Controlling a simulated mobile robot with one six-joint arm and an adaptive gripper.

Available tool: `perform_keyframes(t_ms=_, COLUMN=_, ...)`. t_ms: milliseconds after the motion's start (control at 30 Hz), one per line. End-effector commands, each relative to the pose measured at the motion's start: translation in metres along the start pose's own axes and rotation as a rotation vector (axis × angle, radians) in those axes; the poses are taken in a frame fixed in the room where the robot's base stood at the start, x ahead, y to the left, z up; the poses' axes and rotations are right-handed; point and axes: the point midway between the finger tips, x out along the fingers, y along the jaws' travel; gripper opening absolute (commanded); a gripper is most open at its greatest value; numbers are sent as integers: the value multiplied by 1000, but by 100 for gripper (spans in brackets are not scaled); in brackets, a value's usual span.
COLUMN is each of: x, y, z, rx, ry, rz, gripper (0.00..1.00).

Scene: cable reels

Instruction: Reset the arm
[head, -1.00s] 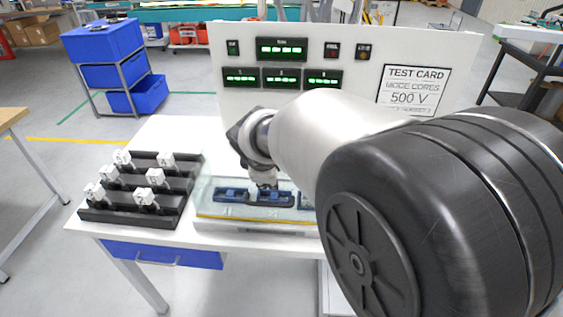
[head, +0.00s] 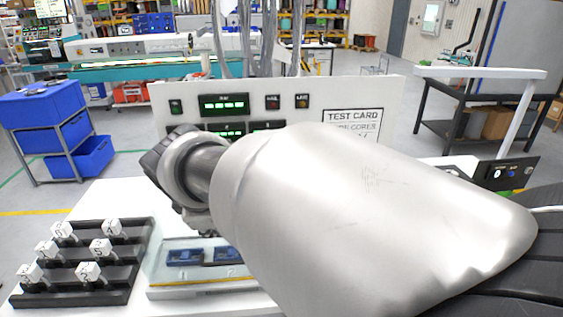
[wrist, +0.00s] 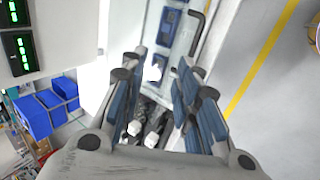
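My gripper (wrist: 163,62) shows in the wrist view with its blue-padded fingers spread apart, open. Nothing is seen clasped between the pads. A small white piece (wrist: 153,73) shows in the gap, apparently beyond the fingers at the blue fixture. In the head view my arm reaches over the white bench, and its forearm hides most of the gripper and the right part of the bench.
A glass-topped tray with blue holders (head: 185,257) lies below my wrist. A black rack (head: 85,262) with several white numbered plugs stands left of it. The test panel (head: 290,95) stands behind. A blue drawer cart (head: 45,110) stands back left.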

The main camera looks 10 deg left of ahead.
Motion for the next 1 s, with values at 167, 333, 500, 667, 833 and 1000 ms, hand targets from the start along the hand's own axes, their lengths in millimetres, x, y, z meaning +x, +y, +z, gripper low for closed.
perform_keyframes(t_ms=167, x=-4, y=0, z=0, rx=0, ry=0, rz=-1, gripper=29)
perform_keyframes(t_ms=333, x=-4, y=0, z=0, rx=1, ry=0, rz=-1, gripper=29)
perform_keyframes(t_ms=500, x=-14, y=-2, z=33, rx=103, ry=-19, rz=-8, gripper=29)
perform_keyframes(t_ms=667, x=-46, y=-28, z=125, rx=445, ry=-74, rz=-29, gripper=29)
perform_keyframes(t_ms=833, x=-89, y=-101, z=224, rx=951, ry=-146, rz=-41, gripper=29)
perform_keyframes(t_ms=1000, x=-117, y=-187, z=273, rx=1421, ry=-199, rz=-26, gripper=29)
